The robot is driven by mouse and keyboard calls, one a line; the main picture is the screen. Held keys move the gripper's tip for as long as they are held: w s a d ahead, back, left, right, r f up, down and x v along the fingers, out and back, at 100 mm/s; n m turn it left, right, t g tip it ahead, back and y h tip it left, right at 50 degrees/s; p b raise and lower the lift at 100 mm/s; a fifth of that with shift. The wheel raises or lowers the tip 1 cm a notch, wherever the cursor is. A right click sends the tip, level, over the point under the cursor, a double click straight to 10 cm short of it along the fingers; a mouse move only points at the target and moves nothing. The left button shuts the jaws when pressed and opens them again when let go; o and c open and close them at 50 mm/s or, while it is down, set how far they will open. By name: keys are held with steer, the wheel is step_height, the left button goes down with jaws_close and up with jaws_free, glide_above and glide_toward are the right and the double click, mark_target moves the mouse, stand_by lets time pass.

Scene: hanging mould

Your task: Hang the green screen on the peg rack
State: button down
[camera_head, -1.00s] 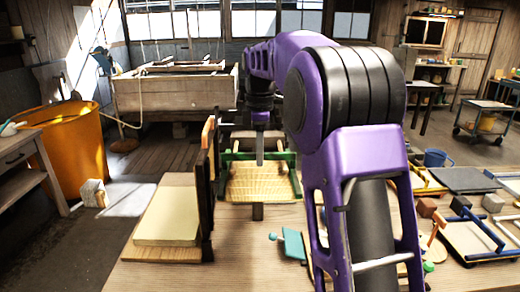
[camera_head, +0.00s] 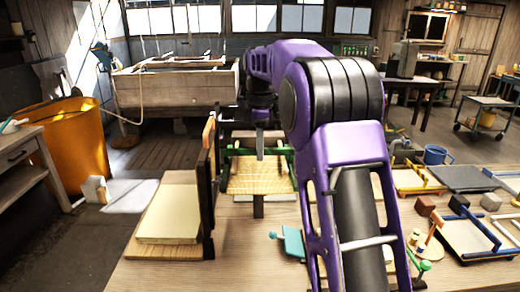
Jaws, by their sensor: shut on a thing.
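Part of the screen's right side is behind my purple arm. A dark upright board (camera_head: 207,190), seen nearly edge-on, stands left of the screen with a brown-orange piece at its top. It may be the peg rack; I see no pegs clearly.
A pale slab on a wooden board (camera_head: 168,212) lies left of the upright. A short dark post (camera_head: 258,206) stands just below the screen in the picture. A teal piece (camera_head: 291,243) lies near my arm.

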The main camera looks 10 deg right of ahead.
steer(key=shift+f+b, duration=0.3)
steer(key=shift+f, duration=0.35)
steer(key=c, duration=0.8)
jaws_free()
step_height(320, 180, up, 12)
steer(key=shift+r+p, duration=0.1)
steer(key=shift+p, duration=0.2)
